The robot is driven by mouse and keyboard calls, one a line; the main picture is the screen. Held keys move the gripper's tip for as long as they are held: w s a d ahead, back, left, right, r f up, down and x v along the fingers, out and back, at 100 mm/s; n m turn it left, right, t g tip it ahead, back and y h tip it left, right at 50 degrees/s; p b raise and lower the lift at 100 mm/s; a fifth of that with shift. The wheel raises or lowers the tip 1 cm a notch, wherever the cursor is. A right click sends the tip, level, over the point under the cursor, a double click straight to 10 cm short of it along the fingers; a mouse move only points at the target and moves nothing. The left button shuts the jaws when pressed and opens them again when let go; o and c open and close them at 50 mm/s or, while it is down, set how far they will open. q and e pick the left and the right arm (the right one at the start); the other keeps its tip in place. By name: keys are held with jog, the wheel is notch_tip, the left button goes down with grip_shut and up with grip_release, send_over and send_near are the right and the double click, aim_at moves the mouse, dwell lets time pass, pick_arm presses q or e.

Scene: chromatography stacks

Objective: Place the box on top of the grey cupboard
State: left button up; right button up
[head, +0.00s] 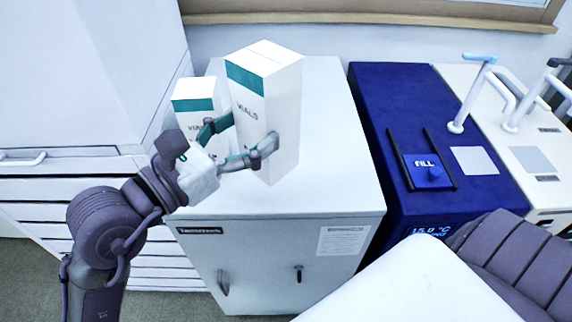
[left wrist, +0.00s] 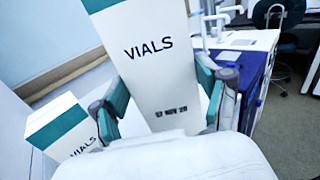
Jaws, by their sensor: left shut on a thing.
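A tall white box with a teal band and the word VIALS (head: 268,95) is held upright, slightly tilted, over the top of the grey cupboard (head: 330,160). My left gripper (head: 240,140) is shut on this box, with a finger on each side. The held box also fills the middle of the left wrist view (left wrist: 155,60). I cannot tell whether its base touches the cupboard top. A second, smaller VIALS box (head: 197,112) stands on the cupboard to the left, partly behind my gripper; it also shows in the left wrist view (left wrist: 62,128). My right gripper is not in view.
A blue unit with a FILL panel (head: 425,172) stands right of the cupboard. Beyond it is a cream unit with pale taps (head: 488,95). White drawers (head: 80,185) stand at the left. The cupboard top is clear right of the held box.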

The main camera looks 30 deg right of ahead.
pick_arm(q)
jog(key=w+d+f, duration=0.2)
jog(key=d, duration=0.1)
jog(key=shift+w+d+f, duration=0.15)
jog(key=shift+w+d, duration=0.05)
jog(key=shift+d, duration=0.05)
jog(key=w+d+f+b, duration=0.1)
jog(key=w+d+f, duration=0.4)
jog(key=f, duration=0.3)
jog(key=shift+w+d+f, duration=0.15)
jog(key=shift+w+f, duration=0.05)
jog(key=shift+w, duration=0.05)
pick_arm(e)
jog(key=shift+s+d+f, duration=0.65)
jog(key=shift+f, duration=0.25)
pick_arm(q)
jog(key=shift+f+b, duration=0.2)
jog(key=shift+b, duration=0.15)
jog(key=o, duration=1)
jog(key=shift+o, duration=0.2)
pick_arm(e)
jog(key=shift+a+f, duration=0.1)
